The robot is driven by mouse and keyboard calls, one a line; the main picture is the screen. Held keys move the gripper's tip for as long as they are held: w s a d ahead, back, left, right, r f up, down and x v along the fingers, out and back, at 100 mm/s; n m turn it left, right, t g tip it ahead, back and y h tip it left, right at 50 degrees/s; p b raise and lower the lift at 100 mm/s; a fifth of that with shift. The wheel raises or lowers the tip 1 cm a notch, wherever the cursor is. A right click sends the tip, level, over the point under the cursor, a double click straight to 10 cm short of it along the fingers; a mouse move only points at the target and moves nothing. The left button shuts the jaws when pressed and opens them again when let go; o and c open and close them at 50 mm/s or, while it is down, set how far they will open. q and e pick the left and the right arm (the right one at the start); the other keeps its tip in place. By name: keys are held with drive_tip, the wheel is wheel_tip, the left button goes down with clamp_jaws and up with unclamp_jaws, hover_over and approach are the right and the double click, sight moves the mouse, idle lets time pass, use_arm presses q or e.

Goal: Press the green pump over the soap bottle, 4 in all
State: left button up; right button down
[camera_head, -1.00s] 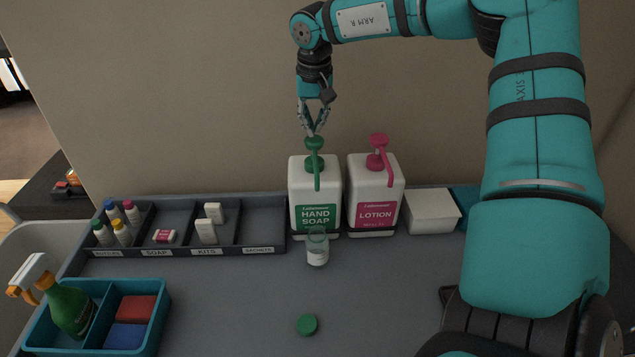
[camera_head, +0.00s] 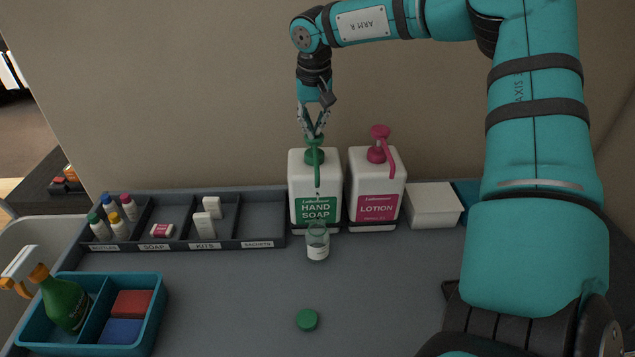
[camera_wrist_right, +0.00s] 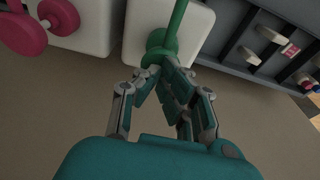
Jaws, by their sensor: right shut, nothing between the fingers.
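The white hand soap bottle (camera_head: 302,180) stands upright against the back wall. Its green pump (camera_head: 316,141) has its spout pointing to the front and sits lower than the pink pump beside it. My right gripper (camera_head: 314,134) is shut and empty, pointing down with its fingertips on the pump head. The wrist view shows the fingertips (camera_wrist_right: 158,80) against the green pump (camera_wrist_right: 157,47). A small clear bottle (camera_head: 318,243) stands in front of the soap bottle, below the spout. A tiny pale spot shows under the spout tip. My left gripper is not in view.
The lotion bottle (camera_head: 355,178) with its pink pump is close on the right, beside a white box (camera_head: 433,205). A divided tray (camera_head: 268,225) is on the left. A green cap (camera_head: 307,320) lies in front. A teal caddy (camera_head: 160,313) holds a spray bottle.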

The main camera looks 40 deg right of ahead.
drive_tip(key=shift+s+f+b, duration=0.1)
drive_tip(key=shift+f+b, duration=0.25)
drive_tip(key=shift+f, duration=0.35)
drive_tip(key=shift+w+d+p+v, duration=0.15)
drive_tip(key=shift+p+v, duration=0.55)
drive_tip(key=shift+v, duration=0.35)
drive_tip(key=shift+w+d+p+v, duration=0.15)
drive_tip(key=shift+p+v, duration=0.55)
drive_tip(key=shift+v, duration=0.3)
drive_tip(key=shift+w+r, duration=0.1)
drive_tip(key=shift+r, duration=0.05)
drive_tip(key=p+v, duration=0.1)
drive_tip(key=v, duration=0.1)
drive_tip(key=p+v, duration=0.2)
drive_tip(key=w+p+v, duration=0.1)
drive_tip(key=v, duration=0.1)
drive_tip(key=shift+d, duration=0.45)
